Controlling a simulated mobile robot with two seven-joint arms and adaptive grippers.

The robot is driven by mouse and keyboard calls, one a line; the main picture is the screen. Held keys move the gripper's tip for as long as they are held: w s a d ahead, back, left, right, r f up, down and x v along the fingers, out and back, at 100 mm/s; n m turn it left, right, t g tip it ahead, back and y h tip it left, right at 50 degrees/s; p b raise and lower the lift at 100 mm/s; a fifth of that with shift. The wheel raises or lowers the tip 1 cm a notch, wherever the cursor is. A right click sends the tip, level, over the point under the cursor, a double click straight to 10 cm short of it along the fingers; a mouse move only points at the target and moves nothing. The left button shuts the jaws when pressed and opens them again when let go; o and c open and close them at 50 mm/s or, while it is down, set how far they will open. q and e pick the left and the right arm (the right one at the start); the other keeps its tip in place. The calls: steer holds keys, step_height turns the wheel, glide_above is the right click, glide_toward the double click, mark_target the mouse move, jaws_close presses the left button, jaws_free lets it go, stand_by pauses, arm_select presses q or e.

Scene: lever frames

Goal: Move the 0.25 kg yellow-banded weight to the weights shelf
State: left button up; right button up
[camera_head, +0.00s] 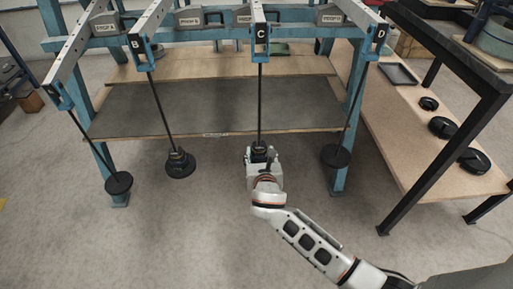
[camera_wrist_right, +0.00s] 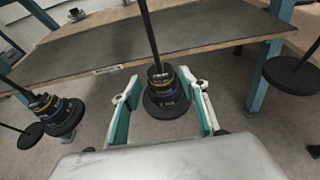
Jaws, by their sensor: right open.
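A stack of dark, colour-banded weights (camera_wrist_right: 166,95) sits on the wide black base of the rod hanging from lever C (camera_head: 262,32). Thin yellow and blue bands show on it in the right wrist view; which disc is the 0.25 kg one is too small to tell. My right gripper (camera_wrist_right: 166,84) is open, with one finger on each side of this stack and gaps at both sides. In the head view my right gripper (camera_head: 262,160) hides most of the stack. My left gripper is out of view. A wooden shelf (camera_head: 400,135) at the right carries several black weights (camera_head: 443,128).
Rod B, left of C, holds another banded stack (camera_head: 179,160), also in the right wrist view (camera_wrist_right: 57,113). Black bases hang at far left (camera_head: 118,183) and under D (camera_head: 336,156). A grey-topped bench (camera_head: 220,105) stands behind. A dark table leg (camera_head: 445,160) stands before the right shelf.

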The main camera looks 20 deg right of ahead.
mark_target(260, 150)
steer(key=f, duration=0.1)
steer(key=w+f+b, duration=0.1)
steer(key=shift+d+f, duration=0.2)
steer(key=shift+f, duration=0.1)
steer(key=shift+w+d+r, duration=0.1)
steer(key=shift+w+d, duration=0.05)
steer(key=shift+w, duration=0.35)
steer(key=shift+w+d+r, duration=0.1)
steer(key=shift+w, duration=0.4)
steer(key=shift+w+d+f, duration=0.15)
steer(key=shift+w+f, duration=0.15)
steer(key=shift+w, duration=0.35)
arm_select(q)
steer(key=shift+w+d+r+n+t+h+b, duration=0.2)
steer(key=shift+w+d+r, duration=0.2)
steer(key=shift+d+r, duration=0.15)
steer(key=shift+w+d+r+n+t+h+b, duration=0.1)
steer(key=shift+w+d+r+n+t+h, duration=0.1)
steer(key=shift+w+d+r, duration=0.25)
arm_select(e)
steer(key=shift+w+d+f, duration=0.15)
steer(key=shift+w, duration=0.35)
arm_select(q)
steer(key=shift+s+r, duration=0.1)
arm_select(e)
steer(key=c, duration=0.7)
steer(key=o, duration=0.8)
steer(key=shift+c, duration=0.2)
